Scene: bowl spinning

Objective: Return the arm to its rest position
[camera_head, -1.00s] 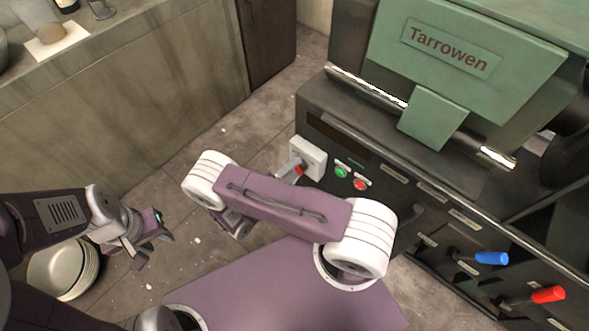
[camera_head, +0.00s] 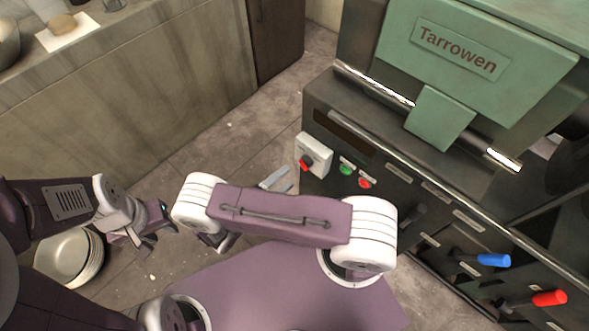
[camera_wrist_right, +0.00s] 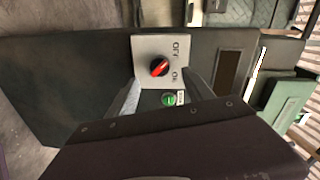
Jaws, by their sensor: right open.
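My right gripper (camera_head: 277,180) is open and empty, its two grey fingers pointing at the dark machine front. It is a short way left of the white switch plate (camera_head: 314,155) and apart from it. The plate's black knob with a red mark (camera_head: 305,163) is uncovered. In the right wrist view the knob (camera_wrist_right: 159,66) shows beyond the open fingers (camera_wrist_right: 160,95), beside OFF and ON labels. My right forearm spans the middle of the head view. My left gripper (camera_head: 156,228) hangs at the left, its fingers apart and empty, above a stack of bowls.
The pale bowls (camera_head: 62,256) stand at the lower left. Green (camera_head: 346,169) and red (camera_head: 365,182) buttons sit right of the plate. The green machine (camera_head: 455,45) has blue (camera_head: 493,260) and red (camera_head: 549,298) handles below. Bare floor (camera_head: 225,130) lies between counter and machine.

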